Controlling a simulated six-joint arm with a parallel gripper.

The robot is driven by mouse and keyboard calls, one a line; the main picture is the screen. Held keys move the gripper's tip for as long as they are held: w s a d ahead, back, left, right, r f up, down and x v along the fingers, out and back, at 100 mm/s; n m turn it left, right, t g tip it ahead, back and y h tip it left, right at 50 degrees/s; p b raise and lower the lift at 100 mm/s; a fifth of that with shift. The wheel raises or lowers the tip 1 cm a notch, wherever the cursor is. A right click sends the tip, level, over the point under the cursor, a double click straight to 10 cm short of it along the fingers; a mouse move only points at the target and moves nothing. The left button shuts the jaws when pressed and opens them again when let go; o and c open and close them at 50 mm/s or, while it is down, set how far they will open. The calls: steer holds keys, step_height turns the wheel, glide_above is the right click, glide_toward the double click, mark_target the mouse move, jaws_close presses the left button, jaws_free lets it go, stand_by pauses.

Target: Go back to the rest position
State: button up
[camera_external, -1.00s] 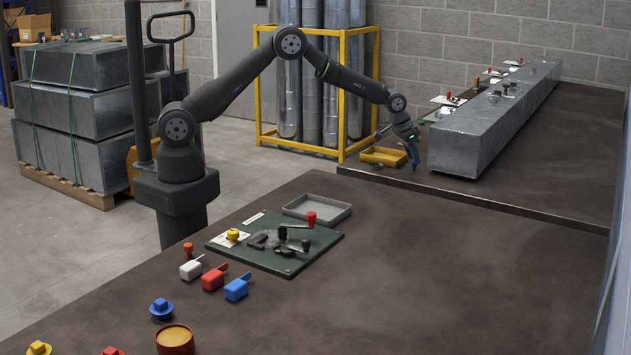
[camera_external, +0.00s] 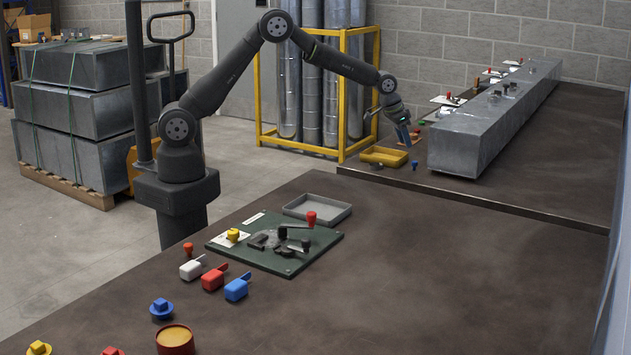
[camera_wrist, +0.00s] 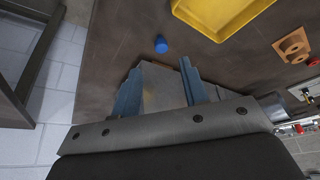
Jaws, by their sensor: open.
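My gripper (camera_external: 403,134) is open and empty in the external view, in the air above the far table's left end, near the yellow tray. In the wrist view its two blue-grey fingers (camera_wrist: 160,88) stand apart with nothing between them. A small blue piece (camera_wrist: 161,45) lies on the table beyond the fingertips; it also shows in the external view (camera_external: 414,164). The yellow tray (camera_wrist: 232,12) is at the top of the wrist view and under my gripper in the external view (camera_external: 369,159).
A long galvanised duct (camera_external: 455,157) lies on the far table, right of my gripper. A yellow rack of metal tubes (camera_external: 344,85) stands behind my arm. The near table holds a green board (camera_external: 297,262), a grey tray (camera_external: 345,213) and several coloured pieces. Its right side is clear.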

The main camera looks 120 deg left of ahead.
steer(key=x, duration=0.9)
steer(key=shift+w+a+f, duration=0.1)
steer(key=shift+a+f, duration=0.05)
steer(key=shift+f, duration=0.15)
step_height(320, 180, up, 4)
steer(key=shift+r, duration=0.1)
steer(key=w+d+r, duration=0.3)
steer(key=d+r, duration=0.4)
steer(key=d, duration=0.5)
steer(key=w+d+r+m+t+h, duration=0.1)
steer(key=w+d+m, duration=0.3)
steer(key=d, duration=1)
steer(key=w+d+m+h, duration=0.15)
steer(key=w+d, duration=0.45)
steer(key=d, duration=0.9)
steer(key=s+d+r+m+h, duration=0.1)
steer(key=d+m, duration=0.4)
steer(key=d, duration=2.2)
steer(key=shift+s+d, duration=0.25)
steer(key=shift+s, duration=0.35)
